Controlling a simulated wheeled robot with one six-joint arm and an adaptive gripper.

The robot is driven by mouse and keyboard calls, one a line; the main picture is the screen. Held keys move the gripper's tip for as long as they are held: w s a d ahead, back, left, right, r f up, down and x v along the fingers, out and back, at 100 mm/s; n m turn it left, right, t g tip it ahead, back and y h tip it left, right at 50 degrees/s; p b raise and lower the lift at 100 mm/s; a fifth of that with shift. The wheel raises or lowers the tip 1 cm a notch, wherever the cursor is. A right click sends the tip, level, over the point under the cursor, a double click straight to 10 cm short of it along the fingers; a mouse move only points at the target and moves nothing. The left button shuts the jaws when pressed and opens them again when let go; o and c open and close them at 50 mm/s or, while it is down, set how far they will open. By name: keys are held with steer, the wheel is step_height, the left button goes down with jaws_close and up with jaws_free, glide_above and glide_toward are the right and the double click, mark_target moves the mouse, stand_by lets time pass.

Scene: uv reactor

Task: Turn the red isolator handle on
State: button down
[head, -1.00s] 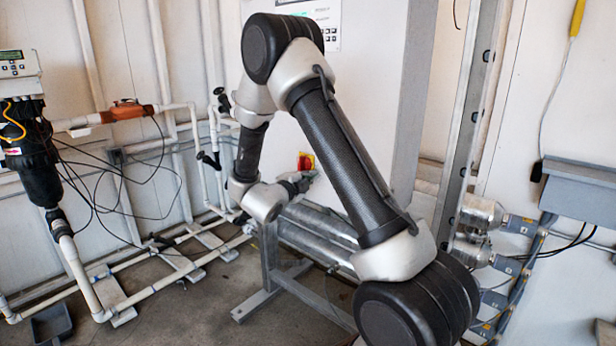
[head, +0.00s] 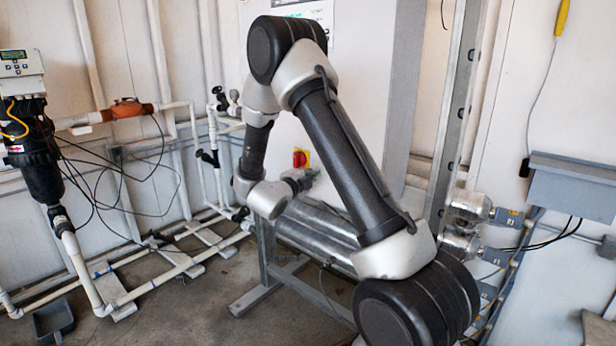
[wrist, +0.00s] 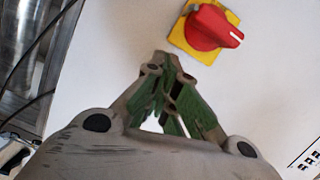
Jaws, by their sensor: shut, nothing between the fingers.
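The red isolator handle (wrist: 209,28) sits on a yellow square plate (wrist: 203,55) on the white cabinet face in the wrist view. A white mark shows on its right end. The handle also shows in the head view (head: 299,158), just above my gripper. My gripper (wrist: 167,60) is shut and empty. Its fingertips are just below and left of the yellow plate in the wrist view. A small gap shows between the tips and the plate there, though I cannot tell their distance from the panel. In the head view my gripper (head: 303,178) is partly hidden by my arm.
The white cabinet (head: 345,60) stands behind my arm. Shiny metal cylinders (head: 320,230) on a grey frame (head: 265,265) lie below my gripper. White pipes (head: 150,285) and loose black cables run at left. A grey box (head: 572,187) hangs at right.

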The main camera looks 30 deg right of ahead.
steer(key=s+f+v, duration=0.1)
steer(key=v, duration=0.9)
steer(key=w+a+f+n+y, duration=0.3)
steer(key=a+f+n+y, duration=0.8)
steer(key=f+n, duration=0.1)
steer(key=s+a+r+n+g+y, duration=0.3)
steer(key=s+a+n+g+y, duration=0.15)
steer(key=s+n, duration=0.2)
steer(key=s+d+r+n, duration=0.4)
steer(key=s+d+r, duration=0.3)
steer(key=s+r, duration=0.4)
steer(key=s+d+r+n+h, duration=0.1)
steer(key=s+d+r+n, duration=0.3)
steer(key=s+r, duration=0.7)
steer(key=s+d+g, duration=0.1)
steer(key=s+d, duration=0.1)
steer(key=s, duration=0.3)
steer(key=shift+s+d, duration=0.35)
steer(key=shift+d, duration=0.05)
